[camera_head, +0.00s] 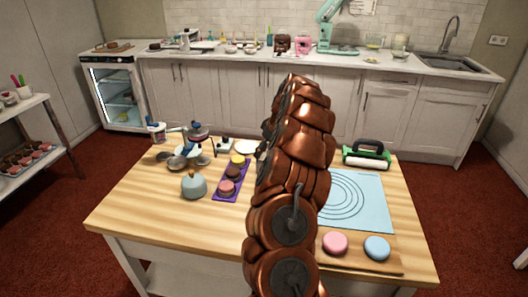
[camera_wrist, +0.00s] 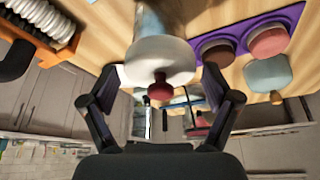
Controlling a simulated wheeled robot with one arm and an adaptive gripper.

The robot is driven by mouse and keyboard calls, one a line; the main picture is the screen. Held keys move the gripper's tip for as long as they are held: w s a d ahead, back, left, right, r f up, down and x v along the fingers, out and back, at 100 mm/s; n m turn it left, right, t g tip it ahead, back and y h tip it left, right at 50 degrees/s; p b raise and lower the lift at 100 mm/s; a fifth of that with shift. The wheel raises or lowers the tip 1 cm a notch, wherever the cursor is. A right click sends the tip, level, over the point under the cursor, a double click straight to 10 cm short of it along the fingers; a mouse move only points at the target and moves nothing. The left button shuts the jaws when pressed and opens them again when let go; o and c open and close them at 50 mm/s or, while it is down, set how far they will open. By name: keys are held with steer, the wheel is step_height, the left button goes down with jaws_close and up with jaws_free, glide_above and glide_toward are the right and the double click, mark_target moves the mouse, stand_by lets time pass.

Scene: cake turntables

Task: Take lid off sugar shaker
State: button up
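In the wrist view, a white round lid (camera_wrist: 160,62) with a dark red knob (camera_wrist: 160,88) lies between and just beyond my fingers. A pale body (camera_wrist: 158,16), apparently the sugar shaker, is partly visible behind the lid and cut off by the picture's top edge. My gripper (camera_wrist: 160,82) is open, one finger on each side of the knob. I see gaps between the fingers and the knob. In the head view my copper-coloured arm hides my gripper, and I cannot make out the shaker with certainty.
A purple mat (camera_head: 219,196) with round cakes and a light blue lidded pot (camera_head: 193,186) stand left of my arm on the wooden table (camera_head: 130,203). A blue mat (camera_head: 371,190), a green-and-black tool (camera_head: 367,155) and a board (camera_head: 385,261) with pink and blue rounds are right.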

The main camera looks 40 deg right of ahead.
steer(key=c, duration=0.4)
steer(key=shift+r, duration=0.1)
steer(key=shift+c, duration=0.3)
